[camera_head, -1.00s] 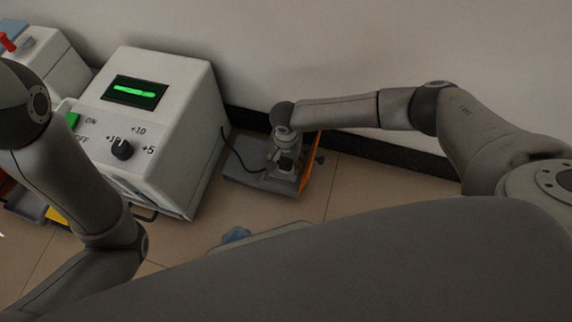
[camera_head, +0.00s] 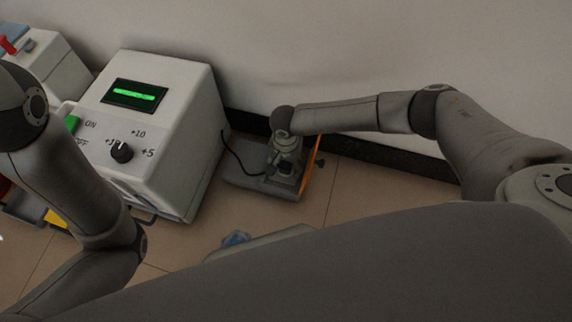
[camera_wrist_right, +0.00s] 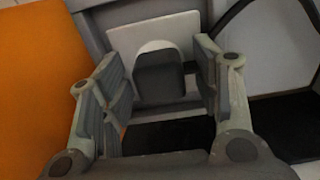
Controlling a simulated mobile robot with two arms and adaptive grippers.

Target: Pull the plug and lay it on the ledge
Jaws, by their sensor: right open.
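The dark plug (camera_wrist_right: 160,78) sits against a white plate (camera_wrist_right: 122,40) on a grey housing in the right wrist view. My right gripper (camera_wrist_right: 161,88) is open, with one finger on each side of the plug. I cannot tell whether the fingers touch it. In the head view my right gripper (camera_head: 285,163) points down over a grey base (camera_head: 243,180) beside the white machine and hides the plug. A black cable (camera_head: 233,153) runs from the machine toward it. I cannot clearly make out the ledge. My left gripper is outside both views.
The white machine (camera_head: 190,125) with a green display and a knob stands left of the grey base. An orange panel (camera_head: 311,165) stands just right of my right gripper. The wall is close behind. Tiled floor (camera_head: 375,190) is clear to the right.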

